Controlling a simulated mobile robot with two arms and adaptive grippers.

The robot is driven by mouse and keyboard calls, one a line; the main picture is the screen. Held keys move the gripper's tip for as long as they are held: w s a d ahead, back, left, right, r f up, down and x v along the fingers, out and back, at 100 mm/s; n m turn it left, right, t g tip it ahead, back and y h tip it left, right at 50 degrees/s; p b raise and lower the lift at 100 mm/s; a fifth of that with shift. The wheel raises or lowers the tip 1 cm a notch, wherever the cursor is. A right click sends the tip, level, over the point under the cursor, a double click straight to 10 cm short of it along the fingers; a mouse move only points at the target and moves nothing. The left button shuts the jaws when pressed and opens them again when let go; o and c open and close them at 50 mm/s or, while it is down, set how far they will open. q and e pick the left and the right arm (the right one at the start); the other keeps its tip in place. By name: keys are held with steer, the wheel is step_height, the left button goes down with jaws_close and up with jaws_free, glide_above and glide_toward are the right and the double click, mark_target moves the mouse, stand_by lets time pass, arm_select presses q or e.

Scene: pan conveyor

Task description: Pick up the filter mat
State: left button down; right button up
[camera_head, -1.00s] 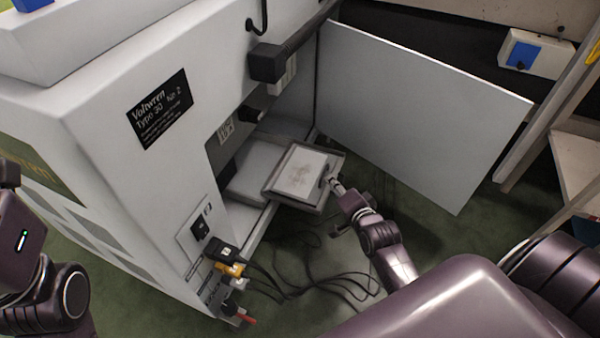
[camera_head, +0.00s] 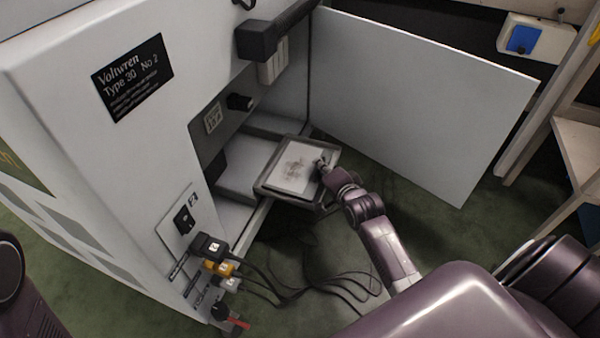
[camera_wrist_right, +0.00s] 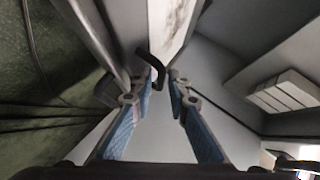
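The filter mat (camera_head: 293,170) is a pale rectangle with grey smudges. It lies in a shallow grey tray (camera_head: 262,187) that sticks out of the machine's open bay. A strip of the mat (camera_wrist_right: 172,22) also shows in the right wrist view. A bent black handle (camera_wrist_right: 151,68) stands at the mat's near edge. My right gripper (camera_head: 325,168) is at the mat's right edge. In the right wrist view its fingers (camera_wrist_right: 161,84) are apart, with the handle at their tips. I cannot tell whether they touch it. My left gripper is out of view.
The white machine (camera_head: 90,180) rises on the left. Its open door panel (camera_head: 420,105) stands behind my right arm. Plugs (camera_head: 215,262) and loose cables (camera_head: 320,285) are below the bay. A shelf (camera_head: 580,150) is at the far right.

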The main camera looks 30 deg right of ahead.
steer(key=shift+w, duration=0.1)
jaws_close()
steer(key=shift+r, duration=0.1)
stand_by(0.3)
